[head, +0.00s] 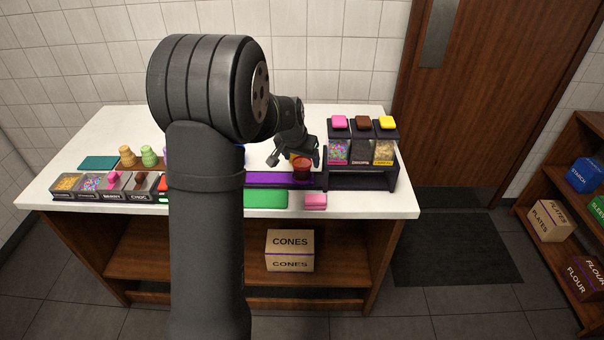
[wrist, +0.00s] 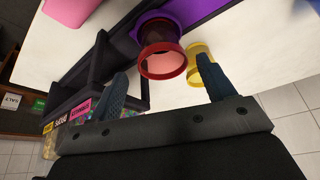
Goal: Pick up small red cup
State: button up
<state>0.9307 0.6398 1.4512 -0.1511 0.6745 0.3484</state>
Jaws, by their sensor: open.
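The small red cup (head: 302,164) stands at the right end of a purple strip (head: 270,178) on the counter, left of the dispenser rack. In the wrist view the red cup (wrist: 163,63) shows its open rim, between and beyond my two fingers. My gripper (head: 294,158) is open above and behind the cup; in the wrist view its fingers (wrist: 162,88) are spread wide with nothing between the tips. A yellow cup (wrist: 197,64) is close beside the red one, near the right finger. In the head view it is mostly hidden behind the red cup.
A black rack (head: 360,179) with topping dispensers stands just right of the cup; in the wrist view it lies by the left finger. A pink block (head: 315,201) and a green mat (head: 265,198) lie in front. My arm hides the counter's middle.

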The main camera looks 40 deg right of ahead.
aim_at(303, 165)
jog(key=shift+x, duration=2.7)
jog(key=shift+w, duration=0.2)
jog(key=shift+r, duration=0.1)
jog(key=c, duration=1.1)
jog(key=shift+c, duration=0.2)
